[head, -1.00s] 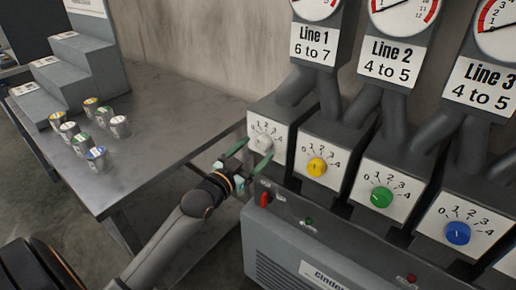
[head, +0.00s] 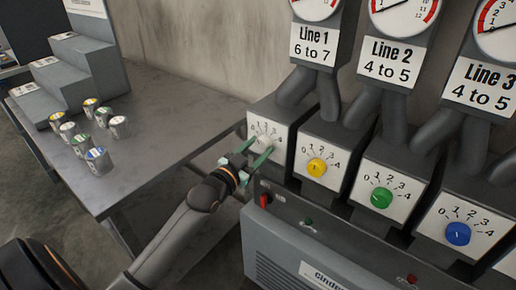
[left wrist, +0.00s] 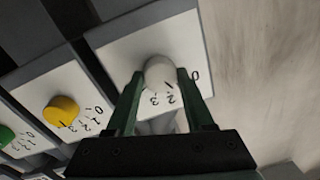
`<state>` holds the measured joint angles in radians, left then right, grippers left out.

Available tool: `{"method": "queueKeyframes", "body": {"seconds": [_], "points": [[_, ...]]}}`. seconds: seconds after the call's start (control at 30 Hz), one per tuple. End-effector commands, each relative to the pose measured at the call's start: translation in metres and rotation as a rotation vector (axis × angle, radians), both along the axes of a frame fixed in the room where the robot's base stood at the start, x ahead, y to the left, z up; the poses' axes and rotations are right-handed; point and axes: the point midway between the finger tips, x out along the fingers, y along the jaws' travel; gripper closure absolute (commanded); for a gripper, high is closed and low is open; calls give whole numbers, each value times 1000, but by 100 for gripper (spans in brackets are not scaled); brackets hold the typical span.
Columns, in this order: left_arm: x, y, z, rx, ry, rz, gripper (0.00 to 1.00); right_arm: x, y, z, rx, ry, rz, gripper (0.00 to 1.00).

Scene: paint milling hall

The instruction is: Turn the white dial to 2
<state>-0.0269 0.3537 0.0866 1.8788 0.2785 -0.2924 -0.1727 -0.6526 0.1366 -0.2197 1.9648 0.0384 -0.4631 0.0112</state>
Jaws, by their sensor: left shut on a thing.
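The white dial (head: 265,141) is on the front plate of the leftmost control box, with a scale from 0 to 4. It also shows in the left wrist view (left wrist: 160,72). My left gripper (head: 259,148) has its green fingers on either side of the dial and is shut on it; the fingers also flank it in the left wrist view (left wrist: 158,88). I cannot make out which number the dial points to. My right gripper is not in view.
A yellow dial (head: 317,167), green dial (head: 381,197) and blue dial (head: 458,233) sit to the right. A grey machine housing (head: 300,245) stands below the boxes. A metal table (head: 165,130) at left bears several small cans (head: 97,160).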

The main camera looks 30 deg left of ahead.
Motion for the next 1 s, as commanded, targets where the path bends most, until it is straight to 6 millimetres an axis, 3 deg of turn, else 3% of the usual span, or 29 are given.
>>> {"method": "queueKeyframes", "body": {"seconds": [0.03, 0.27, 0.57, 1.0], "points": [[0, 0, 0, 0, 0, 0, 74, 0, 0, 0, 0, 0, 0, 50], [0, 0, 0, 0, 0, 0, 100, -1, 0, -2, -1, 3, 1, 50], [0, 0, 0, 38, -1, 0, 100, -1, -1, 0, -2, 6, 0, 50], [0, 0, 0, 313, -21, -1, 100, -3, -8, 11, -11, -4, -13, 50]]}}
